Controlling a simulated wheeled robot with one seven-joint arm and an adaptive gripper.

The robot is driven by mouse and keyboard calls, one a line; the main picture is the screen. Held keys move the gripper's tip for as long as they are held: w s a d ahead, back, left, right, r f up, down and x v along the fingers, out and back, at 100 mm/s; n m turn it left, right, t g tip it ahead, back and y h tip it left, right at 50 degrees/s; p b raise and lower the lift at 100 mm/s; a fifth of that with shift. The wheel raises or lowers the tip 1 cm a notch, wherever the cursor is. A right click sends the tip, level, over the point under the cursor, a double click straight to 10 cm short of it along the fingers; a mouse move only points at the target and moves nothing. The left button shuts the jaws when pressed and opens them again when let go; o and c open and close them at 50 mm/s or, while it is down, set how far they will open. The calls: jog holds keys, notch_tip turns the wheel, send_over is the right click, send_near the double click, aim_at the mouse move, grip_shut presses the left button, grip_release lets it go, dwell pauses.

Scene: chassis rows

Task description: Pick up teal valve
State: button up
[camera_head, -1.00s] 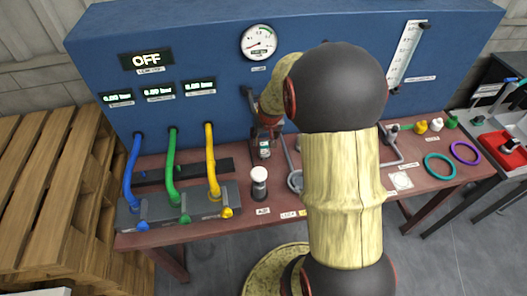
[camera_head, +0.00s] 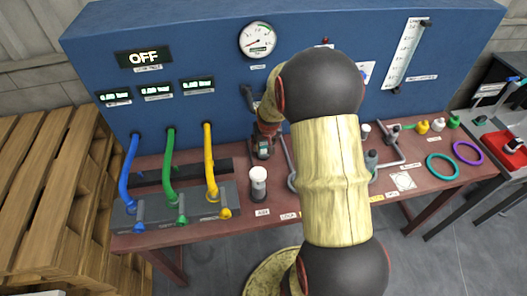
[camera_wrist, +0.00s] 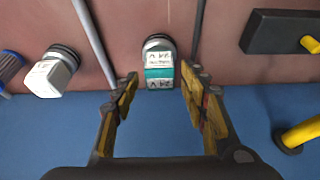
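The teal valve (camera_wrist: 158,70) shows in the wrist view as a short upright-looking piece with a grey top, white lettered faces and a teal band. My gripper (camera_wrist: 160,79) is open, with one finger to each side of the valve. I see gaps between the fingers and the valve, and no clear contact. In the head view my gripper (camera_head: 265,132) is near the blue panel, partly hidden behind my arm. The valve is hard to make out there among the dark parts by the gripper.
A white-capped piece (camera_wrist: 48,76) lies left of the gripper in the wrist view, beside a grey pipe (camera_wrist: 94,42). A dark block (camera_wrist: 285,32) is at the right. In the head view, blue, green and yellow hoses (camera_head: 211,165) stand left and a white-topped piece (camera_head: 258,184) in front.

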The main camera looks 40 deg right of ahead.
jog(key=c, duration=1)
grip_shut()
